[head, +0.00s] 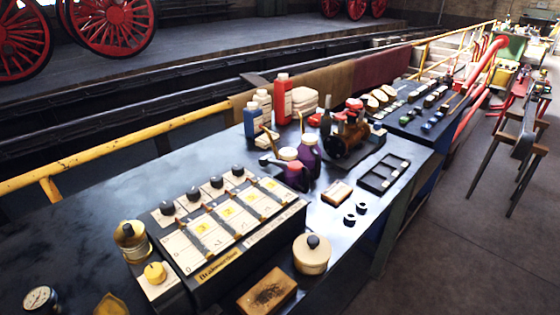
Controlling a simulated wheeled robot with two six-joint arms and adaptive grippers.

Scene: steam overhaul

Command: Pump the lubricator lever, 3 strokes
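No part clearly marked as the lubricator or its lever can be made out. A long black box (205,285) with a label plate, pale panels and several black knobs (216,182) on its back edge stands on the near bench. A brass fitting with a dark top (130,238) is at its left end, beside a yellow knob (155,272). Farther back, a copper-brown machine (352,136) sits on a dark base; a thin upright part rises at its left, too small to identify. Neither of my grippers is in view.
The dark bench (95,235) also holds oil cans (308,150), a red bottle (283,97), a black divided tray (383,174), a lidded pot (312,256), a wooden block (267,292) and a gauge (40,298). A yellow rail (130,146) runs behind.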

